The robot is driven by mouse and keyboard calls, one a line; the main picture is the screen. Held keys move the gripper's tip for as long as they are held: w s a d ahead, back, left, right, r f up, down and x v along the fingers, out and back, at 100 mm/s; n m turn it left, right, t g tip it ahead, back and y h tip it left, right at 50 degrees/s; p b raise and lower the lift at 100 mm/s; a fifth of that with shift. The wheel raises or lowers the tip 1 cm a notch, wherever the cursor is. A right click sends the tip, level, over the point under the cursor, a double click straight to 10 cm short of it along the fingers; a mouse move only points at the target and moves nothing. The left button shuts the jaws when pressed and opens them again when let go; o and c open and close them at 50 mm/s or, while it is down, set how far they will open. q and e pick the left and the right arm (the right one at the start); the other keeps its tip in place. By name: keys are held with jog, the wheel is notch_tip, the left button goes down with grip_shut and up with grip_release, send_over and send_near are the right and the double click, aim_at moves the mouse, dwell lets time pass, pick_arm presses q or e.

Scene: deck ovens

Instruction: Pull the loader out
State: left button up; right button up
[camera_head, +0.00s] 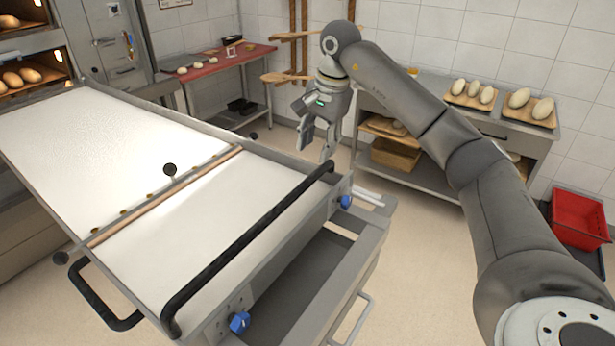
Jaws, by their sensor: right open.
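The loader (80,135) is a long white belt surface in a grey metal frame, reaching from the oven at the upper left towards me. A black bar handle (245,245) runs across its near end, and a smaller black handle (97,300) sticks out at its left corner. Blue knobs sit at both ends of the near edge. My right gripper (316,148) is open and empty, pointing down just beyond the far right end of the bar handle, apart from it. My left gripper is not in view.
Deck ovens (30,40) with bread stand at upper left. A red-topped table (215,65) is at the back. A steel table (545,135) with loaves on boards stands at the right, near a red crate (578,218). Floor between is clear.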

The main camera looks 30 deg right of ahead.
aim_at(309, 179)
jog(key=f+p, duration=0.1)
jog(key=f, duration=0.2)
jog(key=w+f, duration=0.1)
jog(key=f, duration=0.2)
jog(key=f+p, duration=0.1)
jog(key=f, duration=0.2)
jog(key=shift+w+a+p, duration=0.3)
jog(key=shift+a+p, duration=0.05)
jog(key=shift+a, duration=0.05)
jog(key=shift+w+f, duration=0.1)
jog(key=shift+f, duration=0.55)
grip_shut()
